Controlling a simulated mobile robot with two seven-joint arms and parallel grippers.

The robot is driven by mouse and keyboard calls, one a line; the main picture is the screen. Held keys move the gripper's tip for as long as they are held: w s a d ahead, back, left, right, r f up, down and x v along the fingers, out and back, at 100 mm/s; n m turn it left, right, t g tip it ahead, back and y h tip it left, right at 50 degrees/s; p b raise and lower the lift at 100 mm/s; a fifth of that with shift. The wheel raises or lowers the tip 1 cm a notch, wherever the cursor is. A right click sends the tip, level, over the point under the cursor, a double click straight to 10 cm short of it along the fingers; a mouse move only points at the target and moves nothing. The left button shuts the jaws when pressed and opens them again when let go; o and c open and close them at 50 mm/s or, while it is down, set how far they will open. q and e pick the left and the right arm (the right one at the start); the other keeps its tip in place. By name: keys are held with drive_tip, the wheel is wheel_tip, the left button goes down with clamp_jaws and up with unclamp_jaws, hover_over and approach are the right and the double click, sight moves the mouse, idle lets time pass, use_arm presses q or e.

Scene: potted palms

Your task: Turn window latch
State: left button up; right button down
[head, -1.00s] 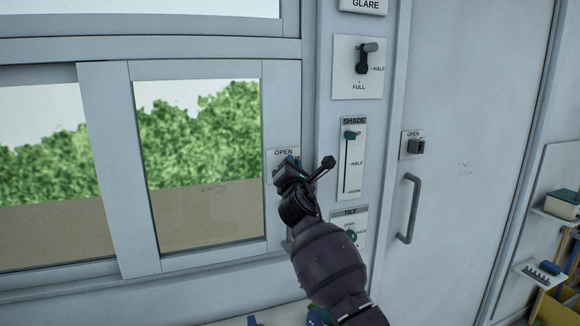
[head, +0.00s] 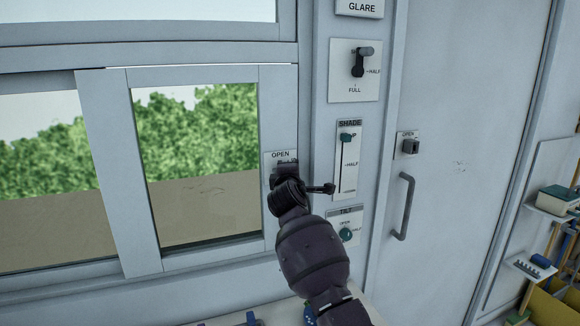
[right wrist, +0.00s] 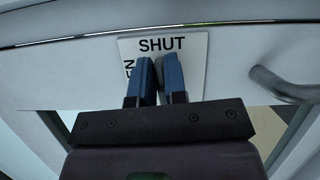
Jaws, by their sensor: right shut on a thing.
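The blue fingers of my right gripper (right wrist: 160,75) are shut on the dark latch (right wrist: 159,70), of which only a little shows between the tips. My left gripper is out of view.
Right of the window are the glare switch (head: 358,64), shade slider (head: 347,160) and tilt knob (head: 345,235). A door with a grey handle (head: 403,208) is further right. A shelf (head: 530,267) stands at the far right.

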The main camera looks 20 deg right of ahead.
drive_tip(key=shift+f+m, duration=0.15)
drive_tip(key=shift+m, duration=0.35)
drive_tip(key=c, duration=1.2)
unclamp_jaws()
drive_tip(key=shift+o, duration=0.2)
drive_tip(key=v, duration=1)
drive_tip(key=shift+s+a+r, duration=0.2)
drive_tip(key=shift+s, duration=0.15)
